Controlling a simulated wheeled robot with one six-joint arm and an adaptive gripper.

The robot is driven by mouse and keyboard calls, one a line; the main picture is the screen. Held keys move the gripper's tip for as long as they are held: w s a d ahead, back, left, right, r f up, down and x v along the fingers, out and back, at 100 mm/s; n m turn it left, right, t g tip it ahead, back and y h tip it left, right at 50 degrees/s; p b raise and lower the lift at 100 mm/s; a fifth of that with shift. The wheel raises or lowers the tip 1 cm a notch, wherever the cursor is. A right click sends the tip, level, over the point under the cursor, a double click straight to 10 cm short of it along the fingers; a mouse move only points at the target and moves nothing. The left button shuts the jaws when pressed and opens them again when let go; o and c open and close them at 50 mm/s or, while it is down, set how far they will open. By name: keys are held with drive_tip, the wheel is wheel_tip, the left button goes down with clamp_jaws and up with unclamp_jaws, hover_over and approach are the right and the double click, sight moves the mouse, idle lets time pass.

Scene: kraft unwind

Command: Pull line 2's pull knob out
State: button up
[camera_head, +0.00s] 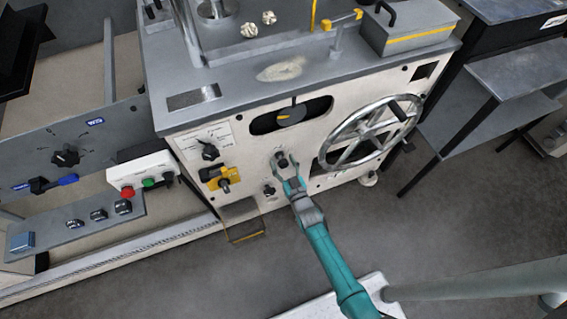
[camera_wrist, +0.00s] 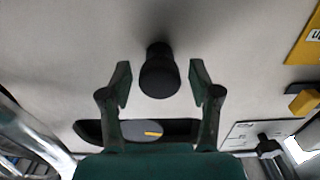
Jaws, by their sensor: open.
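A black round pull knob (camera_head: 282,161) stands out from the pale front panel of the machine. In the wrist view the knob (camera_wrist: 160,77) sits between my two fingers, with its rounded end toward the camera. My gripper (camera_head: 287,168) reaches up to the panel at the knob. Its fingers are open, one on each side of the knob, with a gap showing on both sides in the wrist view. Neither finger touches the knob there. I cannot read any line number at the knob.
A large spoked handwheel (camera_head: 371,132) is to the right on the panel. An oval slot (camera_head: 291,115) is above. A rotary switch (camera_head: 209,152), a yellow switch (camera_head: 222,180) and another small dark knob (camera_head: 269,190) are to the left. A grey bench (camera_head: 510,75) stands at right.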

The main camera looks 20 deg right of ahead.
sight(284, 166)
clamp_jaws()
drive_tip(key=shift+s+f, duration=0.1)
drive_tip(key=shift+s, duration=1.65)
unclamp_jaws()
drive_tip(key=shift+s, duration=0.15)
drive_tip(key=s, duration=1.2)
